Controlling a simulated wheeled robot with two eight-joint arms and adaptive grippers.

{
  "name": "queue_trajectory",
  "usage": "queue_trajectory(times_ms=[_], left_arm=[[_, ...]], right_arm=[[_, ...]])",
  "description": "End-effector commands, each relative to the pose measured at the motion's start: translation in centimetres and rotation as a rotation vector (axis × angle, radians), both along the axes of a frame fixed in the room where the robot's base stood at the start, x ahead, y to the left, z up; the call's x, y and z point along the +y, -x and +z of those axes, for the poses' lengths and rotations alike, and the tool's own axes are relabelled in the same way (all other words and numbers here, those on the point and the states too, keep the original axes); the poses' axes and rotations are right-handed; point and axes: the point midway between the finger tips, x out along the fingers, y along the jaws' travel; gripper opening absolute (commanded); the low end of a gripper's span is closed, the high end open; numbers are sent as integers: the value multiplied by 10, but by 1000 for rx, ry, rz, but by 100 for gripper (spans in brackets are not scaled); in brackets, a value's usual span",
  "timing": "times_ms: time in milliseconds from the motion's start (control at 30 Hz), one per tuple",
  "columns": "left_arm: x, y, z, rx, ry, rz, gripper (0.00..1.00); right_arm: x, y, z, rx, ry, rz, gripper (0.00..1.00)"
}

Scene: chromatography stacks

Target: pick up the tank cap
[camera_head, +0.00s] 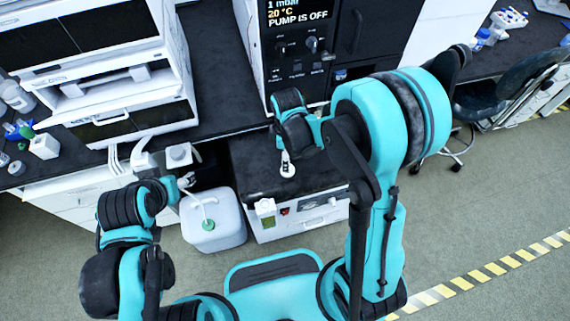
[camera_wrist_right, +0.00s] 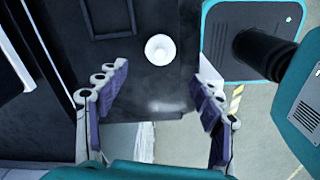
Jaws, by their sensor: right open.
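A small round white piece, which looks like the tank cap (camera_wrist_right: 160,48), lies on a dark surface in the right wrist view. My right gripper (camera_wrist_right: 158,115) is open and empty, with its fingers apart; the cap shows beyond the fingertips, between their lines. In the head view my right gripper (camera_head: 287,160) is over the black top of the low cabinet and largely hides the cap. A translucent white tank (camera_head: 225,230) with a green ring on top stands on the floor left of that cabinet. My left gripper (camera_head: 187,181) is just above the tank; its fingers are too small to read.
The low cabinet (camera_head: 325,213) has a black top and white front, with a small white box (camera_head: 265,208) at its front edge. A pump unit (camera_head: 295,50) stands behind. A lab bench (camera_head: 222,85) with white instruments is at left. Open floor lies in front and right.

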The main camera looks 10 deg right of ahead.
Motion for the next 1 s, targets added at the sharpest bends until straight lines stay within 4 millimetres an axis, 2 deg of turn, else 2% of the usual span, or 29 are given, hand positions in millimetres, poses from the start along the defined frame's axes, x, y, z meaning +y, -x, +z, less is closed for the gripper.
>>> queue_trajectory(times_ms=[100, 467, 700, 933, 967, 1000], left_arm=[[0, 0, 0, 0, 0, 0, 63], [0, 0, -20, 0, 0, 0, 63], [0, 0, -41, 0, 0, 0, 63], [0, 0, -39, 0, 0, 0, 63], [0, 0, -39, 0, 0, 0, 63], [0, 0, -39, 0, 0, 0, 63]], right_arm=[[1, -1, -10, 15, 2, 34, 67], [-2, 0, -48, 16, 2, 35, 67], [-6, 0, -84, 15, 2, 35, 67], [-6, 0, -85, 15, 2, 35, 67], [-6, 0, -84, 15, 2, 35, 64], [-6, 0, -84, 15, 2, 35, 54]])
